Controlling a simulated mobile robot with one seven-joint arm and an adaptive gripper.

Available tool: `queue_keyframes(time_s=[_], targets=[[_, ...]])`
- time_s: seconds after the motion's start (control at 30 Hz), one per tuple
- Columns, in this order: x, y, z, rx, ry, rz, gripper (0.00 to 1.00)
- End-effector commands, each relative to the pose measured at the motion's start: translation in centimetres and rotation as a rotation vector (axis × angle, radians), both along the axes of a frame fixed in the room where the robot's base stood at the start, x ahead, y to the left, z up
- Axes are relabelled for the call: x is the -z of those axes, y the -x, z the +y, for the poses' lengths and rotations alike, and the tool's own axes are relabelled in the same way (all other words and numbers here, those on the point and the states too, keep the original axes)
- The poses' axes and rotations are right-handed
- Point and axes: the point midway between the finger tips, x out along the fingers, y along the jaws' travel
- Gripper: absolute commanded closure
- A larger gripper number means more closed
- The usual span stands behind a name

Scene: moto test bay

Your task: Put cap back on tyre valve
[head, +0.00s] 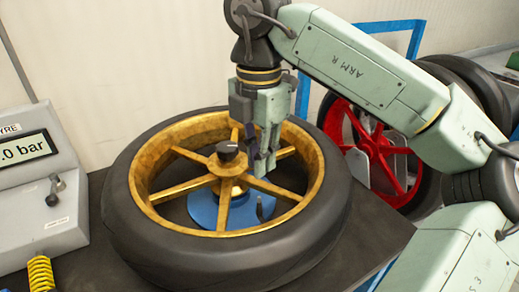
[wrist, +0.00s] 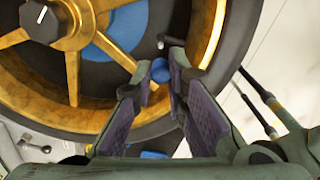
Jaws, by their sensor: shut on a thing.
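The tyre (head: 335,225) lies flat with its gold spoked wheel (head: 225,220) inside, and it fills the upper left of the wrist view (wrist: 105,115). My gripper (head: 262,170) points down over the right part of the wheel, above and apart from the valve. In the wrist view its fingertips are shut on a small round blue cap (wrist: 160,70). The head view does not show the cap clearly.
A black knob (head: 227,150) stands at the hub, over a blue disc (head: 203,210). A grey gauge box (head: 50,200) and a yellow coiled hose (head: 41,272) are at the left. A red wheel (head: 400,165) stands behind at the right. Spokes lie close below my fingers.

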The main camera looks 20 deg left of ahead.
Motion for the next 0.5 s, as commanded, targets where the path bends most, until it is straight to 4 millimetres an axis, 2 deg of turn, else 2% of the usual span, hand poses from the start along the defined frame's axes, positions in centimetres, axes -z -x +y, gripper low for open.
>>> queue_keyframes(time_s=[0.5], targets=[[4.8, 0.0, 0.0, 0.000, 0.000, -0.001, 0.95]])
